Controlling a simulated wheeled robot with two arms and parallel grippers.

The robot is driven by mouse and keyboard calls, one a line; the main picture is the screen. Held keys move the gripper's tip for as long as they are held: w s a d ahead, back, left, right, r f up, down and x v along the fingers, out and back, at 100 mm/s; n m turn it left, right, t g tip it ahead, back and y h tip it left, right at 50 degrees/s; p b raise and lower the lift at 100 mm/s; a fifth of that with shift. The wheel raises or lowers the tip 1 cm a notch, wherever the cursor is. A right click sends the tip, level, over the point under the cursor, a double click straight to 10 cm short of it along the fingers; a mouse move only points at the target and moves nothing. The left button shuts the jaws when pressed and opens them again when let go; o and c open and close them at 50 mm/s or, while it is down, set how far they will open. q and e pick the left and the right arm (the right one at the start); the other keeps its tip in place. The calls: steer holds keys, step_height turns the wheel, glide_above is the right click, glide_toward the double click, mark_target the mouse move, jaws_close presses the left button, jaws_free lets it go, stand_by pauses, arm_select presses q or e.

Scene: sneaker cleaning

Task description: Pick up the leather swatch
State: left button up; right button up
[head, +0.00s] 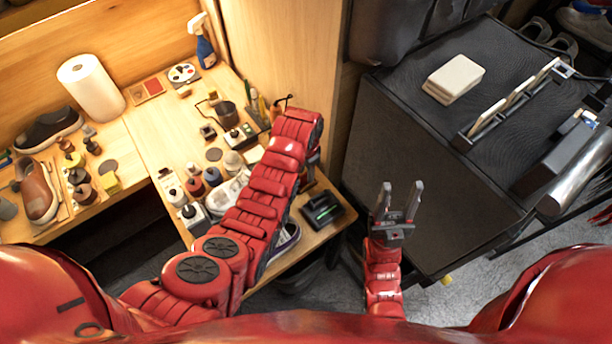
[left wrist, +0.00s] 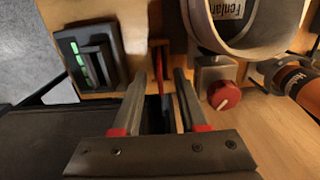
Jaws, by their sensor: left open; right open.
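Two small flat squares, one reddish and one brown (head: 148,88), lie at the back of the wooden bench in the head view; they look like leather, but I cannot tell for sure that one is the swatch. My left gripper (left wrist: 165,73) is open in the left wrist view, low over the bench edge. A thin upright red piece (left wrist: 158,62) shows between or just beyond its fingertips; I cannot tell what it is. In the head view my left arm hides most of that gripper. My right gripper (head: 400,190) is open and empty, in front of the dark cabinet.
A black device with green lights (head: 322,208) sits at the bench corner, also left of the fingers in the wrist view (left wrist: 90,58). A red-knobbed box (left wrist: 222,92) and a bottle (left wrist: 298,82) stand at right. Bottles and shoes crowd the bench.

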arm_select(q)
steer(key=shift+f, duration=0.9)
jaws_close()
